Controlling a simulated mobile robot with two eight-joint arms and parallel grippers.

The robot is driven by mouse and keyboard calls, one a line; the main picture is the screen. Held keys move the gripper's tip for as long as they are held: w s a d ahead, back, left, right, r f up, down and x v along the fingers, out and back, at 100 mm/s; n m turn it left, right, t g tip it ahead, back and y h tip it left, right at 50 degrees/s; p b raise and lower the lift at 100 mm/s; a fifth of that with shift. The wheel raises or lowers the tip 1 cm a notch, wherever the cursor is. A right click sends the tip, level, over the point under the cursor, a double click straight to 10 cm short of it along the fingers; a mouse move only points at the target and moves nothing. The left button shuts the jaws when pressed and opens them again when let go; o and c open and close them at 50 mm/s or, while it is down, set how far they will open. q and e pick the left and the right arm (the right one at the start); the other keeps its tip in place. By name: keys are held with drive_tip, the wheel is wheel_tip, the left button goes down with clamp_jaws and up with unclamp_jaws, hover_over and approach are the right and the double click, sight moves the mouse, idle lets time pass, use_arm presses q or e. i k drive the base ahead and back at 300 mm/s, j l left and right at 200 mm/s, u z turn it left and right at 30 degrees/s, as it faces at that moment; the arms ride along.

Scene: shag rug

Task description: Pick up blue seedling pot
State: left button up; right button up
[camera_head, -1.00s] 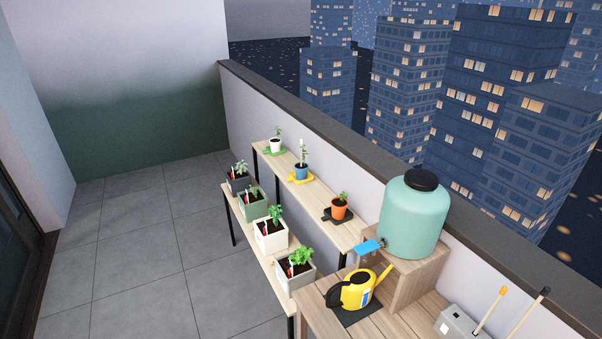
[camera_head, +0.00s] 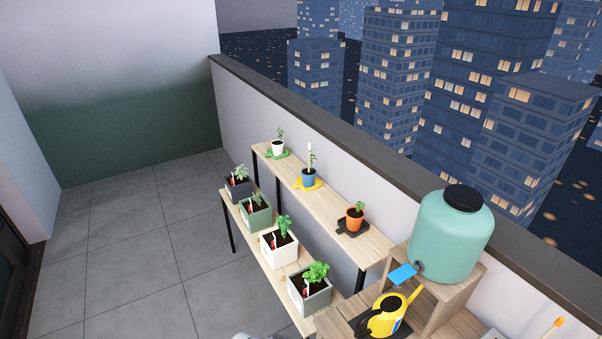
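The blue seedling pot (camera_head: 309,178) stands upright on a yellow saucer (camera_head: 308,186) on the upper wooden shelf, near its middle. It holds a thin green seedling with a white tag or stake. Neither of my grippers can be made out in the head view. A small pale rounded shape, cut off at the bottom edge left of the lower shelf, is too little shown to tell what it is.
On the upper shelf (camera_head: 332,201) stand a white pot (camera_head: 278,148) and an orange pot (camera_head: 354,218). Several planters, one white (camera_head: 279,246), line the lower shelf. A yellow watering can (camera_head: 384,315) and a teal tank (camera_head: 450,236) stand nearer. Tiled floor (camera_head: 120,240) at left is clear.

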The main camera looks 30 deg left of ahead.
sight(309, 179)
drive_tip(key=i+j, duration=0.15)
drive_tip(key=j, duration=0.25)
drive_tip(key=i+j, duration=0.1)
drive_tip(key=j, duration=0.3)
drive_tip(key=i+j, duration=0.15)
drive_tip(key=j, duration=0.25)
drive_tip(key=i+j, duration=0.15)
drive_tip(key=j, duration=0.25)
drive_tip(key=i+j, duration=0.1)
drive_tip(key=j, duration=0.3)
drive_tip(key=i+j, duration=0.15)
drive_tip(key=j, duration=0.25)
drive_tip(key=i+j, duration=0.15)
drive_tip(key=j, duration=0.25)
drive_tip(key=i+j, duration=0.1)
drive_tip(key=j, duration=0.3)
drive_tip(key=i+j, duration=0.5)
drive_tip(key=j, duration=0.2)
drive_tip(key=i+j, duration=0.2)
drive_tip(key=j, duration=0.15)
drive_tip(key=i+z, duration=0.05)
